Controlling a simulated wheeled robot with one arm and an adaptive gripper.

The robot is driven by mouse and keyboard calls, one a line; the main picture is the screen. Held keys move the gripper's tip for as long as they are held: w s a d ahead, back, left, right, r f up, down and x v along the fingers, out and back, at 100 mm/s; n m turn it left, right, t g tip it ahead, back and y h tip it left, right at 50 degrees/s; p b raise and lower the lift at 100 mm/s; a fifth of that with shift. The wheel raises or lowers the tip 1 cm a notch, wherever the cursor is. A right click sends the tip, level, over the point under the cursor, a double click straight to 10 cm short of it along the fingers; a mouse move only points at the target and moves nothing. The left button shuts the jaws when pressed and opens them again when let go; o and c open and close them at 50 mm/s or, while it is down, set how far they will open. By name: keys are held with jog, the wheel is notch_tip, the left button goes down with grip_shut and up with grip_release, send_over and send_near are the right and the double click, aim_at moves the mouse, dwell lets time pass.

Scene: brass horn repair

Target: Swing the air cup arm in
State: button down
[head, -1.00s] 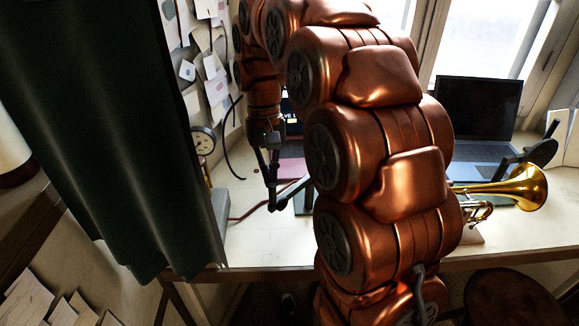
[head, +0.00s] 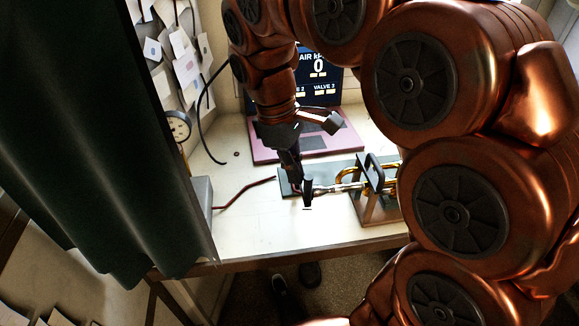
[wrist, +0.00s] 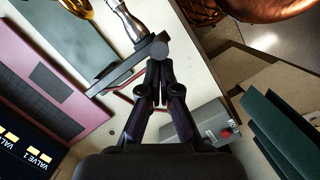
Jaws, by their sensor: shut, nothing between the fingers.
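The air cup arm (wrist: 118,78) is a dark bar in the wrist view, with a round grey end piece (wrist: 160,48). In the head view its dark end (head: 308,193) is beside the horn's silver mouthpiece end (head: 326,188); I cannot tell whether they touch. The silver end also shows in the wrist view (wrist: 126,20). My gripper (head: 297,188) is shut and empty. In the wrist view its fingertips (wrist: 160,70) are right by the round end piece, touching or nearly so. My arm hides most of the horn (head: 391,178) in the head view.
The horn rests in a stand (head: 366,206) by a grey-green plate (head: 287,181). A red hose runs from a grey box (head: 202,200). A pink pad (head: 268,148) and a display (head: 320,75) stand behind. A green curtain (head: 90,150) hangs left. The front bench is clear.

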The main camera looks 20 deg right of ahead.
jog(key=shift+s+d, duration=0.1)
jog(key=shift+d, duration=0.15)
dwell(0.4)
jog(key=w+a+r, duration=0.2)
jog(key=r, duration=0.3)
jog(key=w+a+r+p, duration=0.1)
jog(key=w+a+r, duration=0.1)
jog(key=w+r, duration=0.1)
jog(key=shift+v, duration=0.9)
jog(key=shift+s+a, duration=0.15)
jog(key=shift+s, duration=0.15)
jog(key=s+d+f+m+p, duration=0.1)
jog(key=s+f+m, duration=0.2)
jog(key=s, duration=0.4)
jog(key=s+d+f+m+y+p, duration=0.1)
jog(key=s+f+m+p, duration=0.1)
jog(key=s+f, duration=0.3)
jog(key=s+d+f+m+y+p, duration=0.1)
jog(key=s+f+m+p, duration=0.1)
jog(key=s, duration=0.7)
notch_tip(320, 180, down, 2)
jog(key=shift+s+d+f+m, duration=0.15)
jog(key=shift+d+f+m, duration=0.1)
jog(key=shift+m, duration=0.55)
